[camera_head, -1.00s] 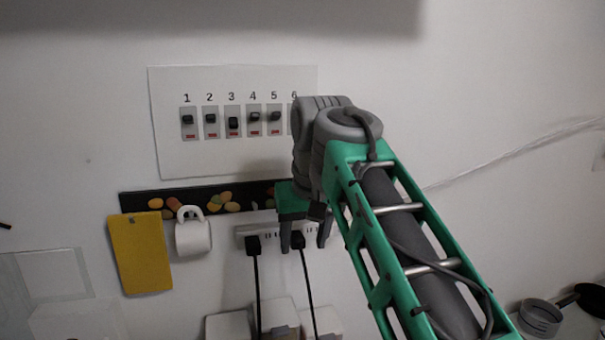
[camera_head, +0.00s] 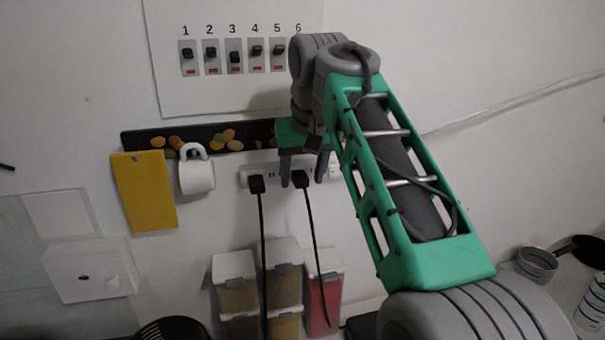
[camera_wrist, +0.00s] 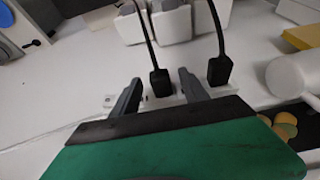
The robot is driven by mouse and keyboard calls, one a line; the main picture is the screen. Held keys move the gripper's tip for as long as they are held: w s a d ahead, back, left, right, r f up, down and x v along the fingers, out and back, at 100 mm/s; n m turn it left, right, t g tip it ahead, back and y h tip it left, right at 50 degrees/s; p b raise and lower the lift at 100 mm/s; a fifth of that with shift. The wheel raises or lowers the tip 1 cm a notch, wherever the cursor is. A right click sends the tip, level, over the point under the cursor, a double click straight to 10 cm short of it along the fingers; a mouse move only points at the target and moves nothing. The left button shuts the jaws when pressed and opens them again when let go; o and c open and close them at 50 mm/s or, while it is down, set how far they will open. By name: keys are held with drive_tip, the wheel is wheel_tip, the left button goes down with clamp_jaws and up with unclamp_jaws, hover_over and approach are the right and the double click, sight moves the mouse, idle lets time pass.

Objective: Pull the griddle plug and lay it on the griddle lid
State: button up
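Two black plugs sit in a white power strip (camera_head: 333,172) on the wall, a left plug (camera_head: 257,184) and a right plug (camera_head: 301,179), each with a black cord hanging down. My gripper (camera_head: 304,178) is open at the strip, its two grey fingers on either side of the right plug. In the wrist view, that plug (camera_wrist: 161,83) shows between the spread fingers, with a gap to each. The other plug (camera_wrist: 220,70) lies outside them. I cannot tell which cord leads to the griddle. No griddle lid can be made out clearly.
Storage boxes (camera_head: 235,283) stand below the strip, behind the cords. A white mug (camera_head: 197,176) and a yellow board (camera_head: 145,190) hang at left under a black rail (camera_head: 215,139). Numbered switches (camera_head: 235,57) are above. A grey pan (camera_head: 536,264) is at lower right.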

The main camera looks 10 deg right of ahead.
clamp_jaws()
idle(0.8)
idle(1.2)
